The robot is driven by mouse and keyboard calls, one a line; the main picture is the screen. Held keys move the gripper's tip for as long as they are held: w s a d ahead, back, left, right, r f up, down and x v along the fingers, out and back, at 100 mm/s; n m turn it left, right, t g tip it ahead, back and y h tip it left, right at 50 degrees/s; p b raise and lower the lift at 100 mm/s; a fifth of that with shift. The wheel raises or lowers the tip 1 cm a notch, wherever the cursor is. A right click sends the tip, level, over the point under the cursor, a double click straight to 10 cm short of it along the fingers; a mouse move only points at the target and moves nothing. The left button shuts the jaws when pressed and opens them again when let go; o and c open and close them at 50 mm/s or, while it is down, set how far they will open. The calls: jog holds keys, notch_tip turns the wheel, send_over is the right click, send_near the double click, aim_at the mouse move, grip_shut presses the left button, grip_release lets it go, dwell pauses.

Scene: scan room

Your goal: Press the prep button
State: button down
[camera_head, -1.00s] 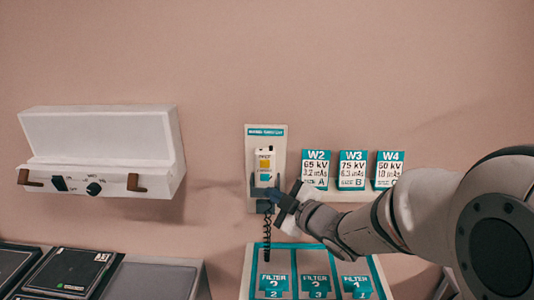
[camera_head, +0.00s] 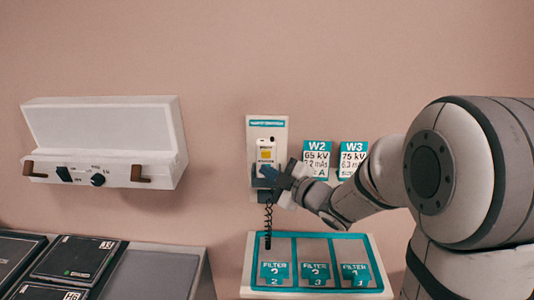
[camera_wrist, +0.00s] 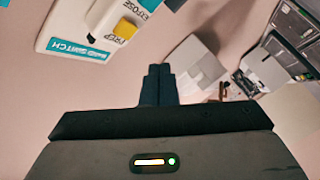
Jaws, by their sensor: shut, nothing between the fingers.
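The white hand switch (camera_head: 266,143) hangs on a pale wall plate with a teal label strip. Its yellow prep button (camera_head: 265,155) faces out. In the wrist view the yellow prep button (camera_wrist: 125,28) has the word PREP beside it, and a teal button (camera_wrist: 150,4) sits by EXPOSE at the top edge. My gripper (camera_head: 268,172) is shut and empty, just below the yellow button in the head view, covering the switch's lower part. In the wrist view its dark fingertips (camera_wrist: 158,70) are to the lower right of the prep button, apart from it in the picture.
A coiled cord (camera_head: 268,222) hangs below the switch. Cards W2 (camera_head: 317,148) and W3 (camera_head: 353,150) are on the wall to the right. A tray of filters (camera_head: 340,244) lies below. A white wall box (camera_head: 100,140) is at left, above dark panels (camera_head: 75,260).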

aim_at(258, 155)
jog(key=shift+w, duration=2.05)
dwell(0.5)
jog(key=shift+w+b, duration=0.4)
jog(key=shift+w+d, duration=0.1)
jog(key=shift+w, duration=0.3)
dwell(0.5)
dwell(0.3)
jog(key=shift+s+b, duration=0.55)
jog(key=shift+s, duration=0.3)
